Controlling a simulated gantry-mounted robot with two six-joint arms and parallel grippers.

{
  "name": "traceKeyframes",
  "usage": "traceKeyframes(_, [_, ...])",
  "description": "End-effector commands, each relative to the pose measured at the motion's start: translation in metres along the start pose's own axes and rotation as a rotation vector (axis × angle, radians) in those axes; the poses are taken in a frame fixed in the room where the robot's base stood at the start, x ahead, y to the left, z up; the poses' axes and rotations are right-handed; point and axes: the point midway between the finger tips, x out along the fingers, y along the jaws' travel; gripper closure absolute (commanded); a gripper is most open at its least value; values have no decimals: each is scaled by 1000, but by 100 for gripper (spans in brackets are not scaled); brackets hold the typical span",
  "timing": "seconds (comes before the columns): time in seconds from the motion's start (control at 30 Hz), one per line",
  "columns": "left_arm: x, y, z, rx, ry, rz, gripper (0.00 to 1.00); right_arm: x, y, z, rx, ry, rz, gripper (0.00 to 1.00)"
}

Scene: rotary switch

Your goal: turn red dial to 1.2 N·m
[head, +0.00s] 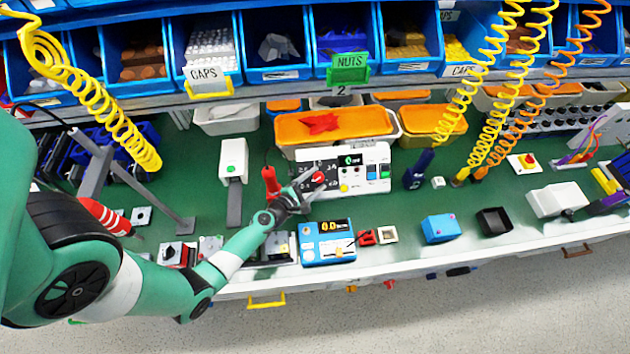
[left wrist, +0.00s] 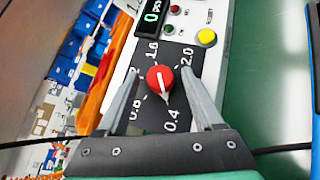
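The red dial (head: 318,177) is on the black scale plate of a white control panel (head: 372,188). In the left wrist view the dial (left wrist: 157,71) lies between my gripper's fingers. Its white line runs down and slightly right, roughly towards the 0.4 mark. The marks 0.4, 0.8, 1.6 and 2.0 are readable; the 1.2 mark is partly hidden by the left finger. My left gripper (head: 306,186) is open, with one finger on each side of the dial (left wrist: 160,88) and visible gaps to it. My right gripper is not in view.
The panel has a green display (left wrist: 151,14) and a yellow button (left wrist: 206,37) beside the dial plate. A red screwdriver-like tool (head: 270,182) stands left of the panel. A blue meter (head: 328,253) sits in front. Yellow coiled hoses hang on both sides.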

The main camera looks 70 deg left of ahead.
Motion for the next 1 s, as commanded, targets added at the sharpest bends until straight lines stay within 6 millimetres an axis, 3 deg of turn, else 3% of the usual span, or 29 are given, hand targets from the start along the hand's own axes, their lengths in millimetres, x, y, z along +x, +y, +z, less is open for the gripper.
traceKeyframes(0.03, [0, 0, 0, 0, 0, 0, 43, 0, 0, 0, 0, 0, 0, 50])
traceKeyframes(0.3, [0, 0, 0, 0, 0, 0, 92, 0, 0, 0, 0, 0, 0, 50])
traceKeyframes(0.37, [0, 0, 0, 0, 0, 0, 100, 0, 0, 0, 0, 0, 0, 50])
traceKeyframes(0.53, [-1, 3, 2, 13, -1, -13, 100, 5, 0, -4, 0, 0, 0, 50])
traceKeyframes(0.8, [-1, 9, 4, 160, -11, -181, 100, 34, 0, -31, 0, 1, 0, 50])
traceKeyframes(1.0, [0, 5, 0, 187, -17, -211, 100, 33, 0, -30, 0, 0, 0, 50])
